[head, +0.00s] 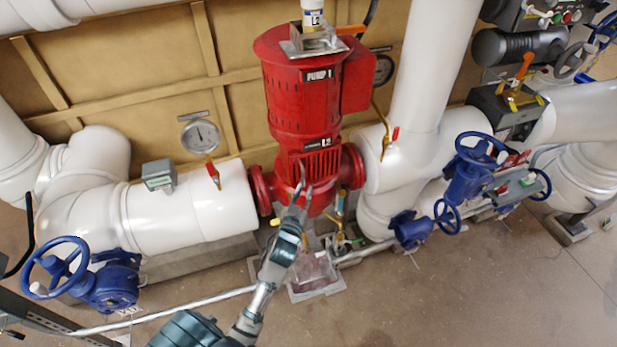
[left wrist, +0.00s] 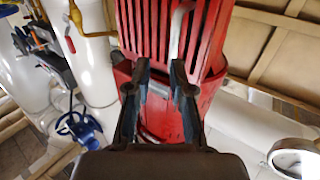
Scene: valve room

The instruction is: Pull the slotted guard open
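The slotted guard (head: 323,163) is a red panel with vertical slots, low on the front of the red pump (head: 303,95). It looks closed against the pump. In the left wrist view the slotted guard (left wrist: 150,28) fills the upper middle, with a pale bar-shaped handle (left wrist: 178,30) on it. My left gripper (head: 296,206) is just below and in front of the guard. In the left wrist view my left gripper (left wrist: 160,82) has its two fingers apart with nothing between them, near the handle's lower end. I cannot tell whether it touches. My right gripper is not in view.
White pipes (head: 190,205) run on both sides of the pump. Blue valve wheels stand at the left (head: 55,268) and right (head: 482,150). A round gauge (head: 200,136) hangs on the left. A thin metal pipe (head: 165,312) crosses low. The floor (head: 480,290) at front right is clear.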

